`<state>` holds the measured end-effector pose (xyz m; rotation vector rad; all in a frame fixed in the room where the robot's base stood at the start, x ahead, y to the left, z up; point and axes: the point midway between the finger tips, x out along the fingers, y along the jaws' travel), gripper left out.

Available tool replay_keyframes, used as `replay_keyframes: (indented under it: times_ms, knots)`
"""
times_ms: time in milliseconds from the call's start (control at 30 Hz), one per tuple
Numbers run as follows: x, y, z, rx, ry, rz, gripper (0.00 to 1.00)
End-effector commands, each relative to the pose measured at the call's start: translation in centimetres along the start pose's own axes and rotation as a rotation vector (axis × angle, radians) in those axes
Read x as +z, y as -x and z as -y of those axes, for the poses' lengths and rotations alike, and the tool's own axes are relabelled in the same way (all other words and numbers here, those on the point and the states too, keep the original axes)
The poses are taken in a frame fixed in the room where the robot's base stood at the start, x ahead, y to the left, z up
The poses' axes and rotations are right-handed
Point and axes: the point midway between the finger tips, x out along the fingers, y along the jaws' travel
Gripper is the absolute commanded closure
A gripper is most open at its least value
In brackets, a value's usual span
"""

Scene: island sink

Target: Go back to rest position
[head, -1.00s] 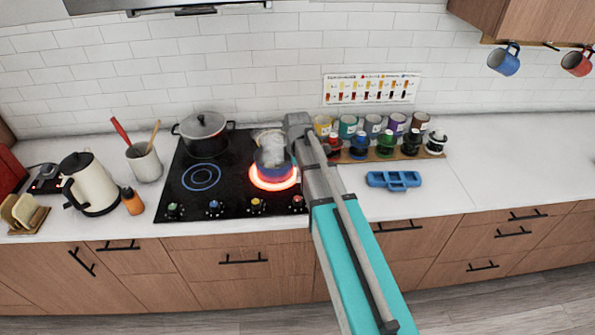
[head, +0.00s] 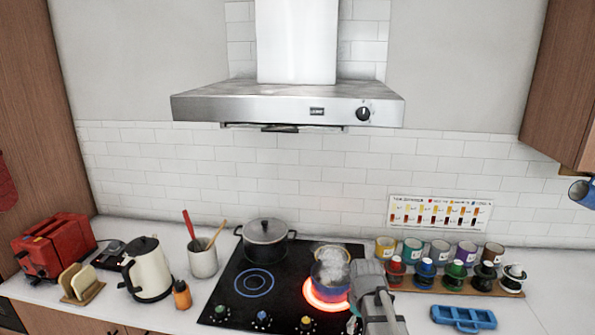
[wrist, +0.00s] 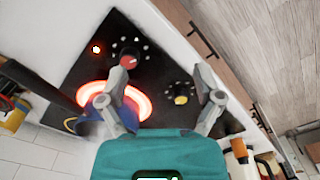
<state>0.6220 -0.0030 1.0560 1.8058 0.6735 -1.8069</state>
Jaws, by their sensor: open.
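My gripper (wrist: 172,80) is open in the wrist view, with its two grey fingers spread apart and nothing between them. Beyond the fingers are the black cooktop and its knobs. In the head view my arm's grey end shows at the bottom, just right of the blue steaming pot (head: 331,272); the fingertips are hidden there. The pot stands on the glowing red burner (head: 322,297). In the wrist view the red-hot ring (wrist: 140,105) lies behind the left finger.
A lidded grey pot (head: 265,237) stands at the cooktop's back. The range hood (head: 290,105) hangs above. Paint-like cups and colored bottles stand right, near a blue tray (head: 463,318). A kettle (head: 148,270), utensil crock (head: 203,260) and red toaster (head: 55,245) stand left.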

Motion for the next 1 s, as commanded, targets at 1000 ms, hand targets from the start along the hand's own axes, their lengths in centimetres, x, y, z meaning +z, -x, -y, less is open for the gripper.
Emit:
replay_keyframes:
  times_ms: [1000]
  knots:
    - [6.2,-2.2,5.7,0.001,-0.716,0.0,0.16]
